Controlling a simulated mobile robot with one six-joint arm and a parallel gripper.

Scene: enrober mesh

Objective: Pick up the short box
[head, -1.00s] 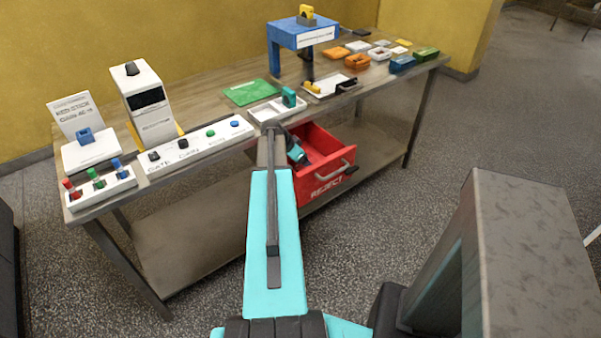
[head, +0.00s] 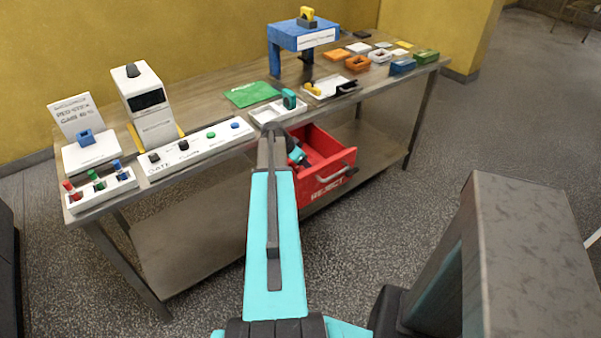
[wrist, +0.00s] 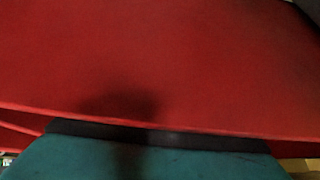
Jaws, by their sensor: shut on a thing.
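The red drawer (head: 325,190), labelled REJECT, stands open under the front of the table. My gripper's teal and dark wrist (head: 297,153) reaches into the drawer from its left side. My forearm and the drawer wall hide the fingertips. In the wrist view a red surface (wrist: 160,60) fills most of the picture, very close, with a teal part along the bottom. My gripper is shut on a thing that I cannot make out. Several small boxes stand at the table's right end, among them an orange one (head: 357,62), a blue one (head: 402,66) and a green one (head: 427,56). I cannot tell which is the short box.
A white tray (head: 265,114) with a teal block (head: 289,99) sits above the drawer. A button panel (head: 196,149), a white machine (head: 141,92) and a switch box (head: 102,194) line the left. A blue stand (head: 283,37) is at the back. Floor in front is free.

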